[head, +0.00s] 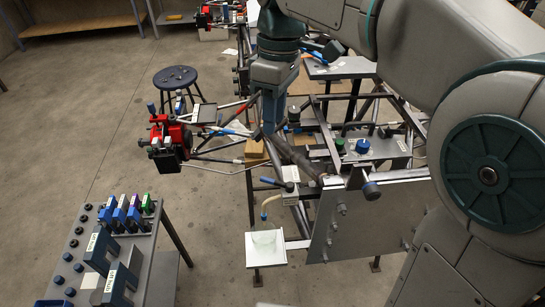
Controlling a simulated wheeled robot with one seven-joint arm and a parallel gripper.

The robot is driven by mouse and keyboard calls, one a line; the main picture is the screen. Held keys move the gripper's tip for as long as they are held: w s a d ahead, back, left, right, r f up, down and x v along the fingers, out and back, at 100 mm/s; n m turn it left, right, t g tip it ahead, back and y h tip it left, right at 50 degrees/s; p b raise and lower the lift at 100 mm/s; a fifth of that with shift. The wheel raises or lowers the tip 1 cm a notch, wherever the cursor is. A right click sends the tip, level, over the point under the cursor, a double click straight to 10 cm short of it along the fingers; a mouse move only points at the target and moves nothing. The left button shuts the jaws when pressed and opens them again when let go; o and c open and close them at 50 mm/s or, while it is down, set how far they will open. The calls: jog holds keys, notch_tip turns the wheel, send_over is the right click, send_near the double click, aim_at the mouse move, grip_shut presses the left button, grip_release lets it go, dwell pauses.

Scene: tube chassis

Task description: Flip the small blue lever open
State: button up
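A small blue lever (271,182) with a dark pivot end sits on the left side of the tube chassis (300,157), above the grey plate. Another blue handle (234,132) lies further back, beside the red clamp. I cannot tell from this view which one is the task's lever. My gripper (269,128) points down from my wrist over the chassis, above and behind the nearer lever and apart from it. Its fingers are seen edge-on against the dark tubes, so I cannot tell whether they are open or hold anything.
A red clamp unit (170,138) stands at left, near a dark round stool (176,78). A grey bench (80,262) with blue and white parts is at lower left. A white tray (266,258) juts out in front of the large grey plate (345,225). Floor between is clear.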

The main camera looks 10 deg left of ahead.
aim_at(277, 183)
jog(key=f, duration=0.4)
jog(key=s+f, duration=0.1)
jog(key=f, duration=0.4)
jog(key=s+f, duration=0.1)
jog(key=f, duration=0.3)
jog(key=shift+a+f, duration=0.3)
jog(key=shift+a, duration=0.05)
grip_shut()
